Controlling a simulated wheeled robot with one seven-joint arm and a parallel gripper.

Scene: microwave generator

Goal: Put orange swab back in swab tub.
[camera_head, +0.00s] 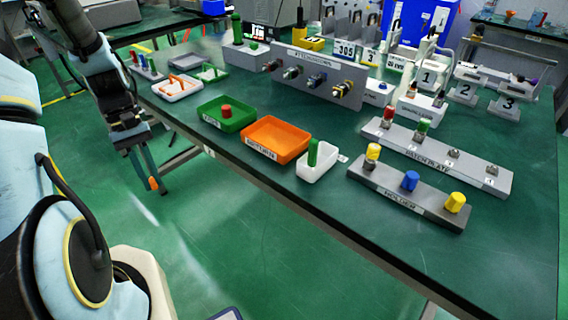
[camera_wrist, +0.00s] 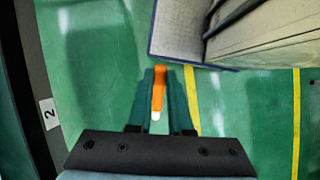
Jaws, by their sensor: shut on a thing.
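My gripper (camera_head: 148,172) hangs beyond the table's left front edge, over the green floor. It is shut on the orange swab (camera_head: 153,184). In the wrist view the orange swab (camera_wrist: 159,88) lies between the two fingers, with a white end towards the palm. A small white tub (camera_head: 315,174) with a green upright piece (camera_head: 313,152) in it stands near the table's front edge, right of the orange tray; it looks like the swab tub. My gripper is well to the left of this tub and apart from it.
A green tray (camera_head: 222,121) with a red piece and an orange tray (camera_head: 272,142) stand left of the tub. A grey holder (camera_head: 405,196) with coloured knobs and a patch plate (camera_head: 440,160) stand right. The wrist view shows a grey box-like thing (camera_wrist: 180,30) near the fingertips.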

